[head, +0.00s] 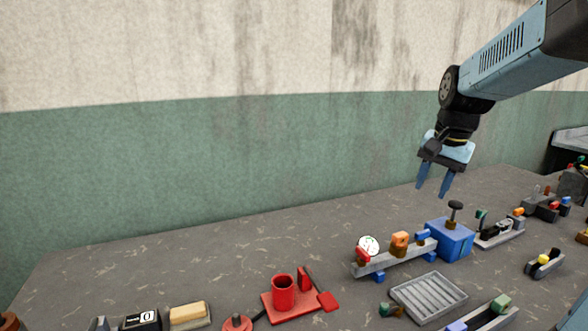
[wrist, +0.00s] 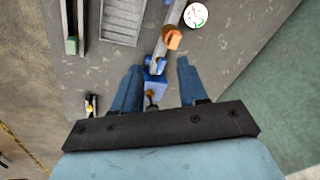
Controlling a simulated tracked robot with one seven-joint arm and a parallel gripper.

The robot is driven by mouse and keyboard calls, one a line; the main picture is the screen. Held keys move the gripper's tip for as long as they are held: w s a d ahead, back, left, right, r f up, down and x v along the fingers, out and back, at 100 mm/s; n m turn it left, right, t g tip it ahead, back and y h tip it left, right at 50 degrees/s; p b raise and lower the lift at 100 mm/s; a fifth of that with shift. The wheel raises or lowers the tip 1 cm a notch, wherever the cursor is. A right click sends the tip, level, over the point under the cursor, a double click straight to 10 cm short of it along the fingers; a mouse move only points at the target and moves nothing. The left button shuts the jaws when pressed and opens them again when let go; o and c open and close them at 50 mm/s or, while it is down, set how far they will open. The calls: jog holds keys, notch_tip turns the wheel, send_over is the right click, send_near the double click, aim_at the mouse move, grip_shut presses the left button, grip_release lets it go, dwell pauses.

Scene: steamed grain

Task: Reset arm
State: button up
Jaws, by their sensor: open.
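My gripper (head: 434,180) hangs from my blue arm at the upper right of the head view, with its two blue fingers pointing down. It is open and empty, above the table and apart from everything on it. In the wrist view my gripper (wrist: 155,85) shows its two fingers spread, with a blue box (wrist: 153,82) seen far below between them. In the head view this blue box (head: 450,240) carries a dark knob on top and stands below and slightly right of the fingertips.
A grey rail with an orange block (head: 399,243) and a white gauge (head: 368,246) joins the blue box. A grey slatted tray (head: 428,297) lies in front. A red stand with a red cup (head: 283,293) sits left. The table's back left (head: 150,260) is clear, before a green-and-white wall.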

jog(key=s+a+n+t, duration=0.1)
jog(key=s+a+n, duration=0.2)
jog(key=s, duration=0.5)
jog(key=s+a+n+t, duration=0.2)
jog(key=s+a+n, duration=0.2)
jog(key=s, duration=0.4)
jog(key=shift+s+f+n+h, duration=0.3)
jog(key=shift+s, duration=0.1)
jog(key=shift+d, duration=0.1)
dwell(0.3)
